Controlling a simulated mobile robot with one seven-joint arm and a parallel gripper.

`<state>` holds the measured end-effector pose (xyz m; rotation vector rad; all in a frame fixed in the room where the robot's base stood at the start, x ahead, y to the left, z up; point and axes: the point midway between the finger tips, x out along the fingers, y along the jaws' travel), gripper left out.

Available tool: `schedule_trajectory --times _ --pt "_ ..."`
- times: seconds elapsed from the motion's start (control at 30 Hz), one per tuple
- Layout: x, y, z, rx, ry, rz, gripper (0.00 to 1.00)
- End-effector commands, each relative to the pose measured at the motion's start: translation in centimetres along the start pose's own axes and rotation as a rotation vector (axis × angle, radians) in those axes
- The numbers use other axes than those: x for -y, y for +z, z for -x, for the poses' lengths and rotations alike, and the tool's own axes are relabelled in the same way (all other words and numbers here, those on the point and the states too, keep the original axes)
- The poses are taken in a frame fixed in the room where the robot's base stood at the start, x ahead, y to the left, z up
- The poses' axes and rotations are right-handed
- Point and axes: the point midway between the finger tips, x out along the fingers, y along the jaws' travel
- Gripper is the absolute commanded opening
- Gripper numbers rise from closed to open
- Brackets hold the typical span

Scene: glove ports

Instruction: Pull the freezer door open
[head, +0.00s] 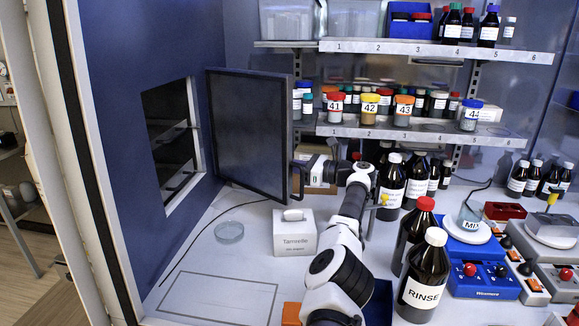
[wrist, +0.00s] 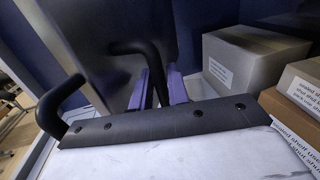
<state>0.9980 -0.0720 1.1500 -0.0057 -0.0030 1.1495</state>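The freezer door (head: 250,135) is a dark grey panel. It stands swung out from the blue wall, well clear of the opening (head: 172,142), and dark shelves show inside. Its black handle (head: 297,181) is at the door's lower right edge. My gripper (head: 308,168) reaches it from the right. In the wrist view, the bent black handle (wrist: 132,46) runs down between the two purple fingers (wrist: 158,88), which are close on both sides of it. The grip point is partly hidden by the hand's dark edge.
A white box (head: 294,232) stands below the door's handle edge, and a clear dish (head: 229,232) lies left of it. Brown bottles, including one marked RINSE (head: 423,277), crowd my arm's right side. A bottle shelf (head: 420,132) is behind. The front left counter is clear.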

Motion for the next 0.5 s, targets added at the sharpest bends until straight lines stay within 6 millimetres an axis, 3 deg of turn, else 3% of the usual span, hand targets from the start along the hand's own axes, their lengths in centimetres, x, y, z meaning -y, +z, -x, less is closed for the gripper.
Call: schedule_trajectory --times 0.17,0.5 --pt "0.1 -0.2 1.2 0.0 -0.002 0.001 0.17" --pt "0.0 -0.2 6.6 0.0 -0.001 0.0 0.17"
